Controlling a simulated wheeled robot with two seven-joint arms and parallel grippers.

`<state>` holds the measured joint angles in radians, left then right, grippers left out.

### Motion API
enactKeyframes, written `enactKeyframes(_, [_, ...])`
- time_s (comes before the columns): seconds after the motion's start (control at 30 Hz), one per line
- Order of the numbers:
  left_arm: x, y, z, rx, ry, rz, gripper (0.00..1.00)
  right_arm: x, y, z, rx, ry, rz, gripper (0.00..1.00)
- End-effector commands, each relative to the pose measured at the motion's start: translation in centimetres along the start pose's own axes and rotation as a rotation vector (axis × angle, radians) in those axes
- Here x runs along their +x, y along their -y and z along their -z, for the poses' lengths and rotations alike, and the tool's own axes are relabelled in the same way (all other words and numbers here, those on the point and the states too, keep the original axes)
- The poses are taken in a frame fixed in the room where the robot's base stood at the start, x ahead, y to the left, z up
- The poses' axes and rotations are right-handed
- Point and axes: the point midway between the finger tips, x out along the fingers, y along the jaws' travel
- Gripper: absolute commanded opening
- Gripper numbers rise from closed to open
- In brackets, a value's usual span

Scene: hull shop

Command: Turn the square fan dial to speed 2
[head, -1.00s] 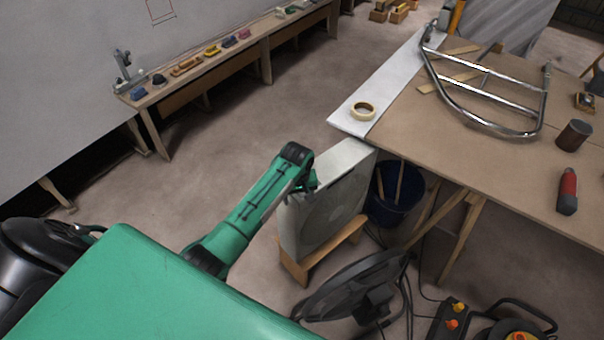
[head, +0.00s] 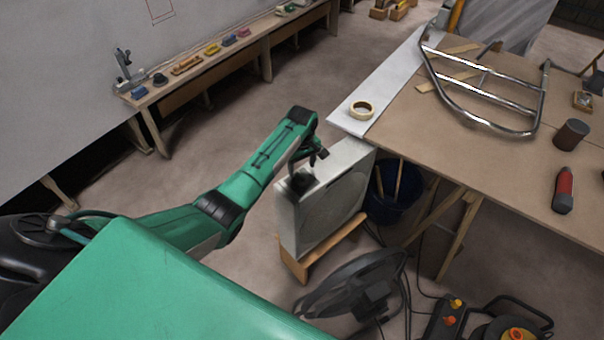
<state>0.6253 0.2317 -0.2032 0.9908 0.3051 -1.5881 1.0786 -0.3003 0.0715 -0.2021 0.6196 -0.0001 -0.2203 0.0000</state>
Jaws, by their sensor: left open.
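The square fan (head: 322,212) is a pale grey box standing upright on wooden feet, left of the workbench. A small dark fitting (head: 299,183), apparently its dial, sits on the top face near the left end. Its pointer and speed marks are too small to read. My left gripper (head: 320,158) is above and slightly beyond the dark fitting, over the fan's top. It is open with nothing visible between the fingers, and it looks apart from the fitting. My right gripper is not in view.
A round black fan (head: 352,285) stands in front of the square fan. A dark blue bucket (head: 392,200) is to its right, under the workbench (head: 490,170) edge. A tape roll (head: 361,109) lies on the bench's white strip. Floor left of the fan is clear.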

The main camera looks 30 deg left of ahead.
Motion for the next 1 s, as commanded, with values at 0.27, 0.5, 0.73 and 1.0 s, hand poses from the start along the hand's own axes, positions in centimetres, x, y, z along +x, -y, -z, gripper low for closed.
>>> enactKeyframes(0.27, [4.0, -0.1, 0.0, 0.001, 0.000, 0.000, 0.62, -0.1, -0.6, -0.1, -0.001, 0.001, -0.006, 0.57])
enactKeyframes(0.5, [5.1, -0.1, 0.0, 0.002, 0.000, -0.001, 0.62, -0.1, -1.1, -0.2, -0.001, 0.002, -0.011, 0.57])
enactKeyframes(0.73, [5.1, -0.1, 0.0, 0.002, -0.001, -0.001, 0.60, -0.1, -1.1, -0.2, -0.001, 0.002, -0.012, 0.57])
enactKeyframes(1.0, [5.0, -0.1, 0.0, 0.002, 0.000, -0.001, 0.18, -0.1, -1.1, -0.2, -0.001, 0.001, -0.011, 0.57])
